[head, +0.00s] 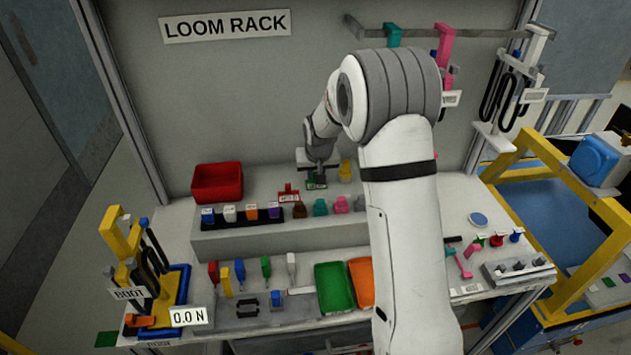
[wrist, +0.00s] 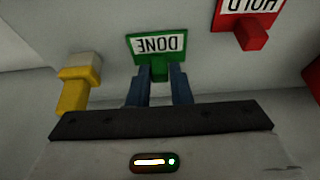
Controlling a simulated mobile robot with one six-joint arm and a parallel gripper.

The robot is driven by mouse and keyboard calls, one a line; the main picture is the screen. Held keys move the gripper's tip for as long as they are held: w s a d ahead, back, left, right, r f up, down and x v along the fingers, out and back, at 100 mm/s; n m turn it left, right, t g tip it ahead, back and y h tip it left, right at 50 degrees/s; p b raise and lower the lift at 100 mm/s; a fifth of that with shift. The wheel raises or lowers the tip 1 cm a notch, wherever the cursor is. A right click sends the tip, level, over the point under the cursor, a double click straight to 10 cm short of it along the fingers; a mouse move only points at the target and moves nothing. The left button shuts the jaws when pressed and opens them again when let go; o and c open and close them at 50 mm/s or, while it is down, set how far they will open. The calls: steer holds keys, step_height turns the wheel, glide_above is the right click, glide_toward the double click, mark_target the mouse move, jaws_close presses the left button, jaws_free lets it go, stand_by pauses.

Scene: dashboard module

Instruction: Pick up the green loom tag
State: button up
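The green tag (wrist: 157,46) has a white label reading DONE, upside down in the wrist view. In the head view my gripper (head: 317,172) is right above the tag, pointing down.
A red HOLD tag (wrist: 250,20) and a yellow piece (wrist: 80,82) stand close on either side. A red bin (head: 217,183), a row of colored connectors (head: 251,212) and green (head: 334,288) and orange (head: 361,281) trays are nearby. The rack panel rises behind.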

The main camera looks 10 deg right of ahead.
jaws_close()
